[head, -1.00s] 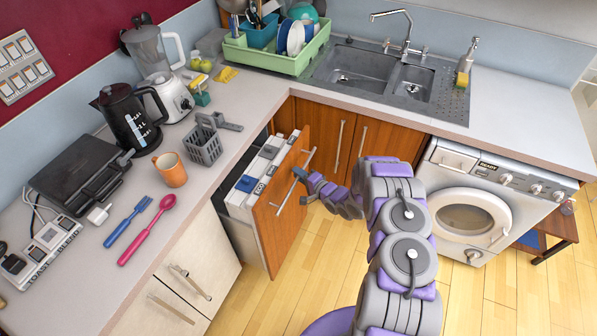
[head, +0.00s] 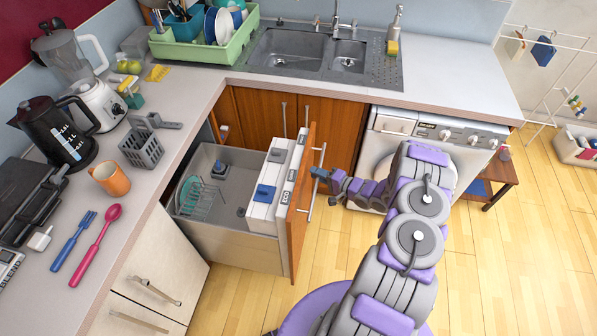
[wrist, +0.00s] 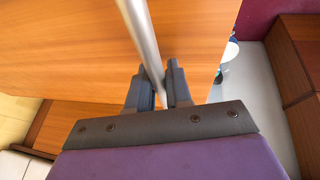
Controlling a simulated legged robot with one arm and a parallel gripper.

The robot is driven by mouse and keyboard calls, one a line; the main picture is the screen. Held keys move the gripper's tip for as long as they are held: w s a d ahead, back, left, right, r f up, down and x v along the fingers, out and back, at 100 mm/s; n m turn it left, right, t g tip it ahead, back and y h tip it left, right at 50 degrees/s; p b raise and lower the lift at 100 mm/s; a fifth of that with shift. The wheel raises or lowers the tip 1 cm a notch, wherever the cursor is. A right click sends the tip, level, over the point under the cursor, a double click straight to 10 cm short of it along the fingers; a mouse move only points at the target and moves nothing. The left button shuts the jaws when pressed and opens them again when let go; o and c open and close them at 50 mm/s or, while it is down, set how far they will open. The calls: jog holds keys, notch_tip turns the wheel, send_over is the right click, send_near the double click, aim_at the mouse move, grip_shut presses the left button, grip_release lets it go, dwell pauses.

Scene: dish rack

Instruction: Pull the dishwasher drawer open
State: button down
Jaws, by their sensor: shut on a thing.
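The dishwasher drawer (head: 243,258) stands well out from under the counter, with its grey inside showing. Its wooden front (head: 297,215) carries a long metal handle (head: 312,185). Inside the drawer, a small rack with plates (head: 198,196) sits at the left, and a white panel with blue parts is just behind the front. My gripper (head: 320,174) is at the handle; in the wrist view its two dark fingers (wrist: 159,92) are shut around the metal bar (wrist: 143,45).
The counter above holds a grey cutlery basket (head: 142,148), an orange mug (head: 110,179), a kettle (head: 55,130), a blue fork and a pink spoon. The washing machine (head: 425,140) stands right of the drawer. Wooden floor in front is clear.

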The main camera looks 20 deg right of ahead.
jog(key=shift+s+d+f, duration=0.15)
jog(key=shift+s+d, duration=0.8)
jog(key=shift+d, duration=0.15)
jog(key=shift+s+d+f, duration=0.1)
jog(key=shift+s+d, duration=0.8)
jog(key=shift+d, duration=0.2)
jog(key=c, duration=1.1)
grip_release()
jog(key=shift+w, duration=0.15)
jog(key=shift+d+r, duration=0.1)
jog(key=p+v, duration=0.1)
jog(key=v, duration=1.6)
jog(key=shift+d+p, duration=0.15)
jog(key=shift+p, duration=0.25)
